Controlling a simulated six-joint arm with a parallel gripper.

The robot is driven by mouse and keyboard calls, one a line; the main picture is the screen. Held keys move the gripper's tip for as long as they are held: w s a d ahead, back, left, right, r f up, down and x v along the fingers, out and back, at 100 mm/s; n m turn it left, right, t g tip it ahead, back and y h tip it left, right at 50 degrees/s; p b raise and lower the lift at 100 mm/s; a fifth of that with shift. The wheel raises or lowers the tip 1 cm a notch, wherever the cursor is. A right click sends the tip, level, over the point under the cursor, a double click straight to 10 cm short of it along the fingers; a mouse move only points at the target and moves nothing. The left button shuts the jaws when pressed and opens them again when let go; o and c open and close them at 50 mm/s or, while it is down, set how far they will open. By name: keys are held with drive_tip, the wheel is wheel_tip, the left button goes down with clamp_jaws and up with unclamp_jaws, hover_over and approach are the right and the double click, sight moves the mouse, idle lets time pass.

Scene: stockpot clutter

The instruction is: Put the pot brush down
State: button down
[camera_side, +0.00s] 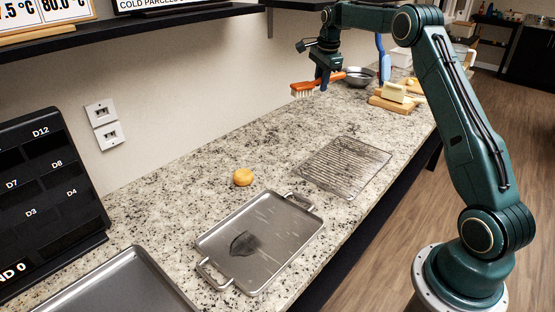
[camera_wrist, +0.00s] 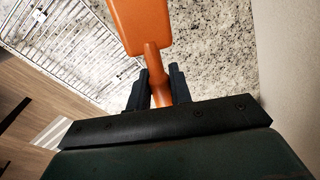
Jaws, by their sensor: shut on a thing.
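The pot brush (camera_side: 304,88) is orange with pale bristles on its underside, at the left end in the side view. My gripper (camera_side: 322,85) is shut on its handle and holds it in the air above the far part of the counter. In the wrist view the orange brush (camera_wrist: 140,22) points up the picture, and its narrow neck runs down between the dark fingers of my gripper (camera_wrist: 158,88). The bristles are hidden in the wrist view.
The speckled counter (camera_side: 180,215) has a wire rack (camera_side: 345,165), a metal tray (camera_side: 285,225) with a dark patch, and a round yellow thing (camera_side: 243,177). A metal bowl (camera_side: 358,77), a blue upright thing (camera_side: 384,68) and a wooden board (camera_side: 396,105) stand farther back.

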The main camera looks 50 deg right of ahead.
sight(315, 144)
drive_tip(key=shift+f, duration=10)
drive_tip(key=shift+f, duration=0.1)
drive_tip(key=c, duration=1.3)
unclamp_jaws()
drive_tip(key=shift+o, duration=0.2)
wheel_tip(315, 144, up, 12)
drive_tip(key=s+a, duration=0.1)
drive_tip(key=s, duration=0.1)
drive_tip(key=shift+a, duration=0.15)
